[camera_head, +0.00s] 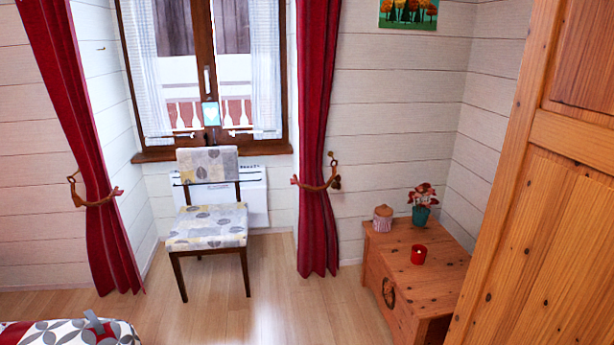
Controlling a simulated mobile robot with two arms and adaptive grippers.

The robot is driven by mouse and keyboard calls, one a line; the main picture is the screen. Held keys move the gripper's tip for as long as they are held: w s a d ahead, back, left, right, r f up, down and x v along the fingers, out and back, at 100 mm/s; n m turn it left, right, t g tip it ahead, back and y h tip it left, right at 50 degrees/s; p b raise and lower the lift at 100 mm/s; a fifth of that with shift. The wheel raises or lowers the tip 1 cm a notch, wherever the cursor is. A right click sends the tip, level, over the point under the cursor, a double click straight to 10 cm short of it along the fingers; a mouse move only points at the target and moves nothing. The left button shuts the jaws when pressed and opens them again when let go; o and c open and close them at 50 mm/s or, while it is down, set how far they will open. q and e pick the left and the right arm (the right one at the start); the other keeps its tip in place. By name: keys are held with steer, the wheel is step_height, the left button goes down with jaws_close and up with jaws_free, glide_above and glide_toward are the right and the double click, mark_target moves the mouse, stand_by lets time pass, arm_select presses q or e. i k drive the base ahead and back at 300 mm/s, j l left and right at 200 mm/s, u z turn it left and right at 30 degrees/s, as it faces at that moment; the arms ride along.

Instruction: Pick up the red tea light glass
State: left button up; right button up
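The red tea light glass (418,254) stands upright on the top of a low wooden chest (440,273) at the right of the head view. It is near the middle of the chest top, in front of a small jar and a potted plant. Nothing touches it that I can see. Neither of my grippers shows in this view.
A striped lidded jar (382,219) and a teal pot with red flowers (422,206) stand at the chest's back. A tall wooden wardrobe (545,220) rises close at right. A patterned chair (207,220) stands left by the window. The wood floor (285,300) between is clear.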

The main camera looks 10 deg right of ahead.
mark_target(416, 259)
steer(key=i+z, duration=0.1)
steer(key=i, duration=0.6)
steer(key=i+j+z, duration=0.1)
steer(key=i, duration=0.6)
steer(key=i+j+z, duration=0.1)
steer(key=i, duration=0.6)
steer(key=j, duration=0.15)
